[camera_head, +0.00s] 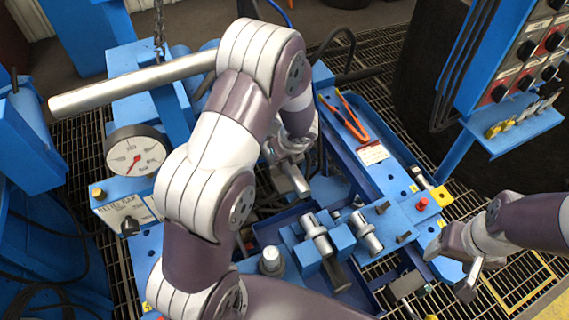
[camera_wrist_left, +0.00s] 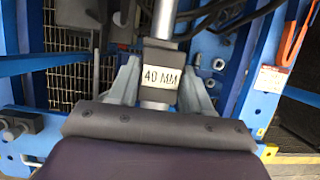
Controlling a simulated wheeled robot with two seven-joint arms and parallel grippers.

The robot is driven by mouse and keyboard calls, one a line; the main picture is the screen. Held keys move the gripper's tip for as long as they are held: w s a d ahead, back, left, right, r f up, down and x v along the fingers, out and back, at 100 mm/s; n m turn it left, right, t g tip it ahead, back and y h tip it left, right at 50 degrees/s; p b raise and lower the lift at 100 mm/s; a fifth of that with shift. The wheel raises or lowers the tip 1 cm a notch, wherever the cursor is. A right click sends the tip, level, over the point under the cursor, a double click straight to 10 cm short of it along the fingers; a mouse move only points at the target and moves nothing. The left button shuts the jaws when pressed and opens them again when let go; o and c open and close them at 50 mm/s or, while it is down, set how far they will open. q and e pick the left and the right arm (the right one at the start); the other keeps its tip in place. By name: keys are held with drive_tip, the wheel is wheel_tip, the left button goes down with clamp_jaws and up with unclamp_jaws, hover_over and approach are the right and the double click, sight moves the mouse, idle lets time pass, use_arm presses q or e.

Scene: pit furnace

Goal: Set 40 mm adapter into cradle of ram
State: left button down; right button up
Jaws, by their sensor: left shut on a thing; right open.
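The 40 mm adapter (camera_wrist_left: 159,75) is a dark block with a white "40 MM" label and bright metal below it, in the left wrist view. My left gripper (camera_wrist_left: 160,88) is shut on it, with one finger on each side. I cannot make out the ram's cradle. My right gripper (camera_head: 458,278) is open and empty at the right.
Silver adapters (camera_head: 316,234) (camera_head: 367,234) sit in a blue rack in front of my left gripper. Orange-handled pliers (camera_head: 352,118) lie on the blue beam. A pressure gauge (camera_head: 135,152) and a long silver bar (camera_head: 135,84) are left. A switch panel (camera_head: 520,65) stands right.

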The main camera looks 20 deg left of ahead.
use_arm(q)
drive_tip(key=f, duration=0.1)
drive_tip(key=b, duration=0.1)
drive_tip(key=f, duration=0.1)
drive_tip(key=shift+w+f+b, duration=0.25)
drive_tip(key=shift+f+b, duration=0.1)
drive_tip(key=shift+b, duration=0.05)
drive_tip(key=shift+s+f, duration=0.1)
drive_tip(key=shift+f, duration=0.05)
wheel_tip(320, 180, down, 4)
drive_tip(key=b, duration=0.4)
drive_tip(key=shift+f+b, duration=0.75)
drive_tip(key=shift+b, duration=0.1)
drive_tip(key=shift+f, duration=0.1)
drive_tip(key=shift+f+b, duration=0.6)
drive_tip(key=shift+f, duration=0.15)
drive_tip(key=shift+c, duration=2.4)
unclamp_jaws()
drive_tip(key=shift+o, duration=0.4)
